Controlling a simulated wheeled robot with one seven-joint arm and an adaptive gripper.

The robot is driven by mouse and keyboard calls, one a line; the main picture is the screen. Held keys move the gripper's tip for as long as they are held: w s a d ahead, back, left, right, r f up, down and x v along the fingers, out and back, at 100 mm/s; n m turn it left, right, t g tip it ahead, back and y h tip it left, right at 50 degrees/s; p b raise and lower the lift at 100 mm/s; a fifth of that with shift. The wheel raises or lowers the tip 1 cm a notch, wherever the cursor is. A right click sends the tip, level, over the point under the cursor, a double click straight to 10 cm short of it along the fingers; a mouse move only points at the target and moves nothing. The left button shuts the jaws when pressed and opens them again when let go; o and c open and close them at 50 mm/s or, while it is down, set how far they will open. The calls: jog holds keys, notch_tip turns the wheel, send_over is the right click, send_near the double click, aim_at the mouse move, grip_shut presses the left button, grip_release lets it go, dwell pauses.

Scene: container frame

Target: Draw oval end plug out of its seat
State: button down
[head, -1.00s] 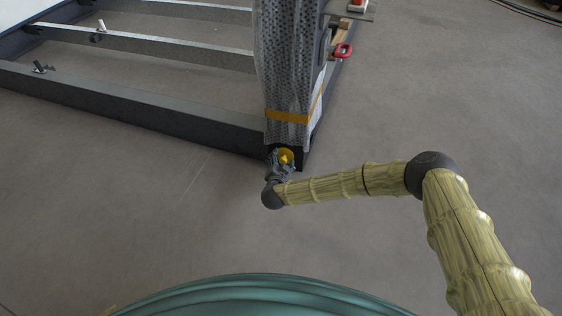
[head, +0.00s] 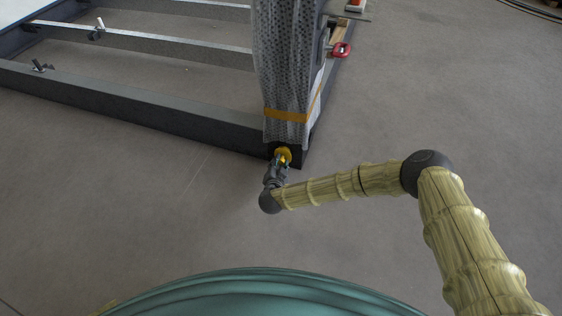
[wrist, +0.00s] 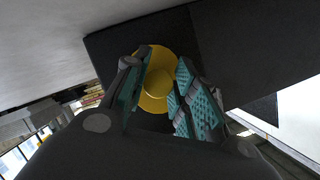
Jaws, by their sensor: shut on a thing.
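The oval end plug is yellow and sits low at the corner post of the dark frame. In the head view the plug (head: 283,152) shows just beyond my gripper (head: 279,161). In the wrist view the plug (wrist: 157,88) has a wide yellow flange and a rounded grip in its middle. My gripper (wrist: 160,98) has its two teal-padded fingers on either side of that grip and is shut on it. The flange lies against the dark end face of the frame (wrist: 225,50); any gap behind it cannot be told.
The corner post is wrapped in bubble wrap (head: 285,60) with an orange strap (head: 286,115) above the plug. A long dark beam (head: 130,108) runs to the left. A red clamp (head: 341,50) is at the back right. The floor in front is clear.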

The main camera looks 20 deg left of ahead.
jog(key=shift+s+a+r+p, duration=0.1)
jog(key=shift+s+p, duration=0.8)
jog(key=shift+s, duration=0.8)
